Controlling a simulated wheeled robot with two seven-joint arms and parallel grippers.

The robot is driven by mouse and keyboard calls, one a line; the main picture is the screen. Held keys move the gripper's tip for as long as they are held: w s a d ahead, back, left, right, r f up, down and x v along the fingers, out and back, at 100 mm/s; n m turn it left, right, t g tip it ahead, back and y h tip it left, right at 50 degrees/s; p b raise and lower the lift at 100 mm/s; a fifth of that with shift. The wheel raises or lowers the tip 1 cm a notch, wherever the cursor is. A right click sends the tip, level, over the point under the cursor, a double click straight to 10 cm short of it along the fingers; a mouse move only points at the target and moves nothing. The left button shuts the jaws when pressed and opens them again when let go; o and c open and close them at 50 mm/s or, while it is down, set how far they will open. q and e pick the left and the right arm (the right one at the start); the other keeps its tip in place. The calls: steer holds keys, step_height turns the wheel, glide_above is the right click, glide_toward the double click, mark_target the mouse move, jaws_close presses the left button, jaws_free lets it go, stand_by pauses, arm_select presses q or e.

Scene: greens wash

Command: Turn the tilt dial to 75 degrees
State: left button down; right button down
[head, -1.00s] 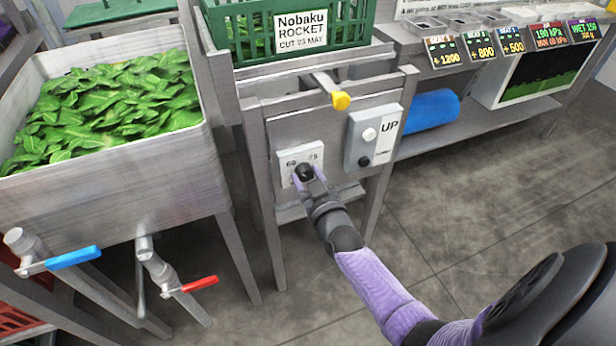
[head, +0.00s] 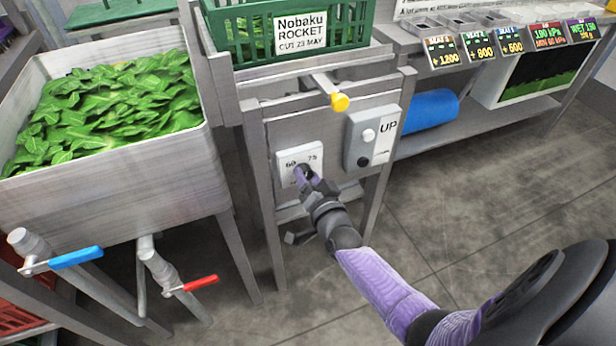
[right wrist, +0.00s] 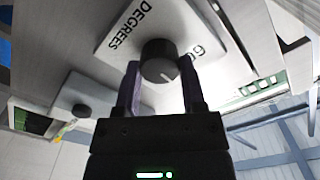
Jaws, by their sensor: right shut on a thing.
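The tilt dial is a round black knob (head: 308,173) on a white plate (head: 288,157) marked 60 and 75, on the front of the metal stand. In the right wrist view the knob (right wrist: 158,58) sits between my two fingers, and a pale pointer mark shows on its face. The plate (right wrist: 118,48) there reads DEGREES, with 60 partly hidden. My right gripper (head: 303,177) is shut on the knob, one finger on each side. Which number the pointer meets cannot be told. My left gripper is not in view.
A grey box (head: 372,136) marked UP, with a white and a black button, is just right of the dial. A yellow-tipped lever (head: 340,102) sticks out above. A green crate (head: 345,25) rests on top. A sink (head: 110,185) of leaves stands left, with blue and red valve handles.

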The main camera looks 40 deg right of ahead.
steer(key=m, duration=0.5)
steer(key=shift+f+m+b, duration=0.2)
steer(key=shift+m+b, duration=0.1)
steer(key=shift+m, duration=0.9)
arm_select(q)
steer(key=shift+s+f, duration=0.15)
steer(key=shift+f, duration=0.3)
arm_select(e)
steer(key=shift+m, duration=0.4)
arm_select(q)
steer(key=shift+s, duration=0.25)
arm_select(e)
steer(key=shift+c, duration=2.1)
jaws_free()
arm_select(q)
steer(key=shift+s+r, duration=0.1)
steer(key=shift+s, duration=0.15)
arm_select(e)
steer(key=shift+o, duration=1.2)
steer(key=shift+r, duration=0.1)
